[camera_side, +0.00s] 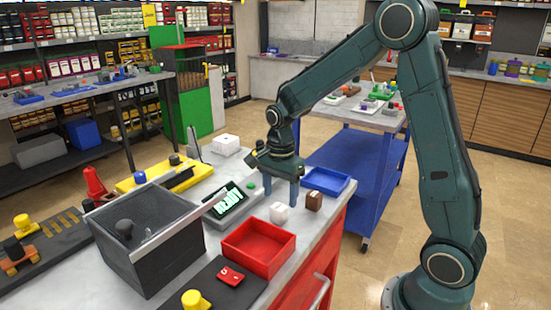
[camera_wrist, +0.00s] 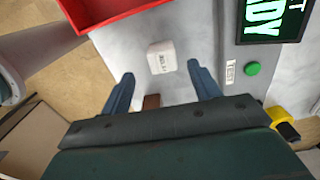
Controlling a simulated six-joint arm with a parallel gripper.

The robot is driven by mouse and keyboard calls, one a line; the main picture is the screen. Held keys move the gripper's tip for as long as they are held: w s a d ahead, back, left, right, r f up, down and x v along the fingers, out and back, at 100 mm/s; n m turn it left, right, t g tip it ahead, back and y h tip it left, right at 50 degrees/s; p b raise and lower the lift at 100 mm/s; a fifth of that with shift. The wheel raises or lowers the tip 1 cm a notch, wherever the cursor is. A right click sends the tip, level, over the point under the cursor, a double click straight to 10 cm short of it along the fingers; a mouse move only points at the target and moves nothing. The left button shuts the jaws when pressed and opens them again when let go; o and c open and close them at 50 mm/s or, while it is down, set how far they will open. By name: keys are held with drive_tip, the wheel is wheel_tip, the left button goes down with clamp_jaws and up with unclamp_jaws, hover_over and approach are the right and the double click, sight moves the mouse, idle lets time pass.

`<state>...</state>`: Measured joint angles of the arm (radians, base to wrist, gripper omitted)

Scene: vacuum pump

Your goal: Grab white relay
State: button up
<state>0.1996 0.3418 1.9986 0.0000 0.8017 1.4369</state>
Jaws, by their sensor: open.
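The white relay (camera_side: 279,212) is a small white block standing on the grey bench top, between the red tray and the brown block. In the wrist view the white relay (camera_wrist: 161,57) lies just beyond the fingertips, roughly centred between them, with small dark lettering on one face. My gripper (camera_side: 281,194) points down over the bench, close behind the relay in the side view. In the wrist view my gripper (camera_wrist: 161,74) has its two blue-grey fingers wide apart with nothing held. Whether a finger touches the relay cannot be told.
A brown block (camera_side: 314,201) stands right of the relay; it shows partly in the wrist view (camera_wrist: 151,102). A red tray (camera_side: 259,263) is in front, a blue tray (camera_side: 326,190) behind. A display panel (camera_side: 229,203) and dark grey bin (camera_side: 165,275) lie left.

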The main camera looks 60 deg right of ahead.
sight(279, 206)
drive_tip(key=shift+w+f, duration=0.2)
drive_tip(key=shift+f, duration=2.35)
drive_tip(key=c, duration=1.1)
drive_tip(key=shift+r, duration=0.15)
wheel_tip(279, 206, up, 20)
drive_tip(key=shift+f, duration=0.1)
